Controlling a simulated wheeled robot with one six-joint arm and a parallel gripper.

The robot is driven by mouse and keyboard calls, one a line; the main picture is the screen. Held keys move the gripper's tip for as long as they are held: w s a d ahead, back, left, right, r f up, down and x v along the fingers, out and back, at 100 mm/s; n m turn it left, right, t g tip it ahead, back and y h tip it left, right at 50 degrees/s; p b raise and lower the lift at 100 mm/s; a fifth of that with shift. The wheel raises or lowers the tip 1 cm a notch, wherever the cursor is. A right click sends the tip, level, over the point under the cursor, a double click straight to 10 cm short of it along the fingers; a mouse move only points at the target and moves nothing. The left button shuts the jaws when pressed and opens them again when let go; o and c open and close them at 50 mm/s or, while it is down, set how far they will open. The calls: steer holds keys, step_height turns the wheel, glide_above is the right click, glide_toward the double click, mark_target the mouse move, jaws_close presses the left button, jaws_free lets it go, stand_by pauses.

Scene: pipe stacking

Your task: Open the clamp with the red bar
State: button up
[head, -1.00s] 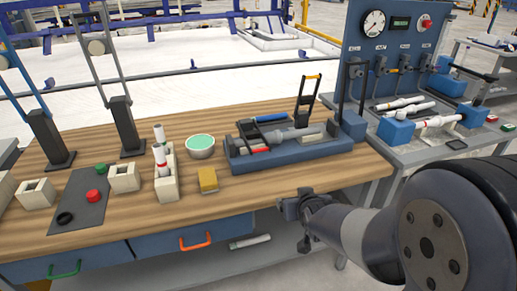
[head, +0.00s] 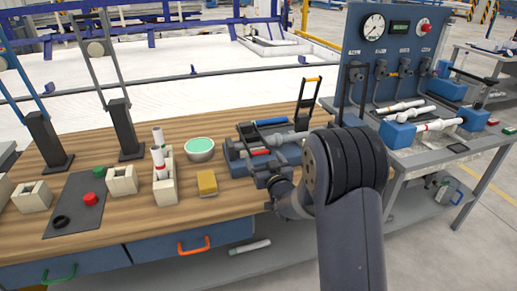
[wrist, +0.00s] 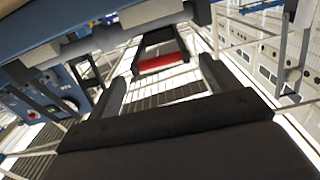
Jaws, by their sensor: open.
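The clamp with the red bar (head: 261,153) lies low at the left part of the blue fixture (head: 238,168) on the wooden bench. In the wrist view its red bar (wrist: 160,62) crosses the picture ahead, in a dark frame. My gripper (head: 262,172) is open and empty, just in front of the red bar in the head view. In the wrist view the red bar shows between the two fingers of my gripper (wrist: 160,82), a little beyond them; I cannot tell whether they touch. My arm hides the right part of the fixture.
A clamp with a blue bar (head: 271,121) lies behind, and one with a yellow bar (head: 313,79) stands upright. A yellow block (head: 207,183), a green-topped bowl (head: 200,149) and a holder with white pipes (head: 165,185) stand to the left. The blue gauge panel (head: 400,45) rises at right.

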mark_target(260, 152)
steer(key=p+x, duration=0.1)
steer(key=x, duration=0.5)
steer(key=shift+w+a, duration=0.1)
steer(key=shift+w, duration=0.1)
steer(key=c, duration=1.2)
steer(key=shift+r, duration=0.1)
